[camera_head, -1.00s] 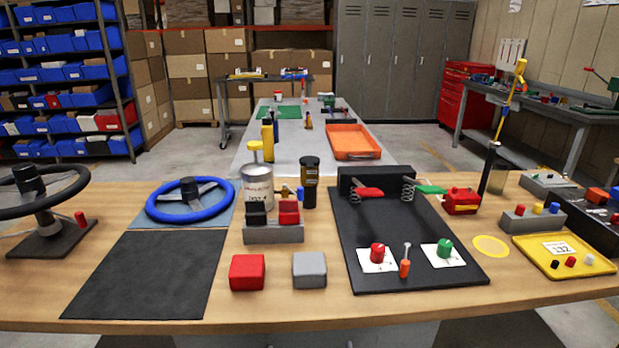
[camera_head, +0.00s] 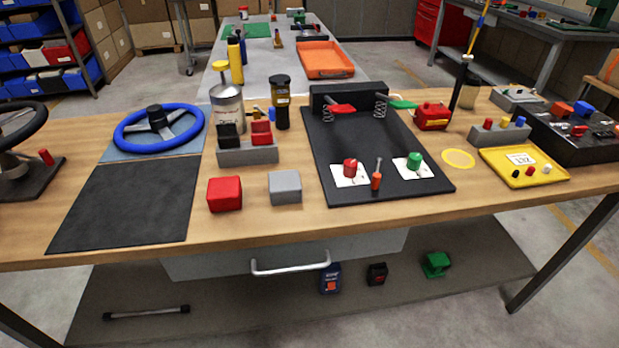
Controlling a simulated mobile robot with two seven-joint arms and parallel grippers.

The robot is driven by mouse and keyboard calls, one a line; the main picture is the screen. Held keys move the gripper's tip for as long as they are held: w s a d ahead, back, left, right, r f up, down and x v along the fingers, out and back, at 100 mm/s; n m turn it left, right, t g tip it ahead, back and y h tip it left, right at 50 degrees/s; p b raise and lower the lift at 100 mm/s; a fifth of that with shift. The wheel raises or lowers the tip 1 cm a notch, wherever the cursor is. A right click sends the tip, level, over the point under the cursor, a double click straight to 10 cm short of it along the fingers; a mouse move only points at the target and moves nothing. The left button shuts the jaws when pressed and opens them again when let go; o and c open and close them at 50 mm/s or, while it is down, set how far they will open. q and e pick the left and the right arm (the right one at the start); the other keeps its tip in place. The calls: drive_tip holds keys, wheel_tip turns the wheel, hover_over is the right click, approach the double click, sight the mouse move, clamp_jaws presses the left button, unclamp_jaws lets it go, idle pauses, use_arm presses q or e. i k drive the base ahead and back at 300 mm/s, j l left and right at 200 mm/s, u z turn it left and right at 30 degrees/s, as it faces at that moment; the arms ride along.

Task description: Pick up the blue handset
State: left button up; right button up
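A small blue boxy object (camera_head: 330,279) with an orange-red patch stands on the grey shelf (camera_head: 220,310) under the workbench; it looks like the blue handset. Its upper part is close below the drawer front, near the right end of the drawer handle. A dark object with a red patch (camera_head: 376,274) and a green object (camera_head: 436,264) stand to its right on the same shelf. Neither of my grippers shows in the head view.
The wooden workbench (camera_head: 300,215) overhangs the shelf. A drawer (camera_head: 200,265) with a pale handle (camera_head: 290,268) hangs under it. A dark bar (camera_head: 146,313) lies at the shelf's left. Bench legs (camera_head: 565,250) stand at the sides. The shelf's middle front is clear.

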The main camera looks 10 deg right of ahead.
sight(333, 273)
drive_tip(key=i+l+z, duration=0.15)
drive_tip(key=l, duration=0.35)
drive_tip(key=i+l+z, duration=0.15)
drive_tip(key=i+l, duration=0.25)
drive_tip(key=i+l+z, duration=0.1)
drive_tip(key=i, duration=0.45)
drive_tip(key=l, duration=0.1)
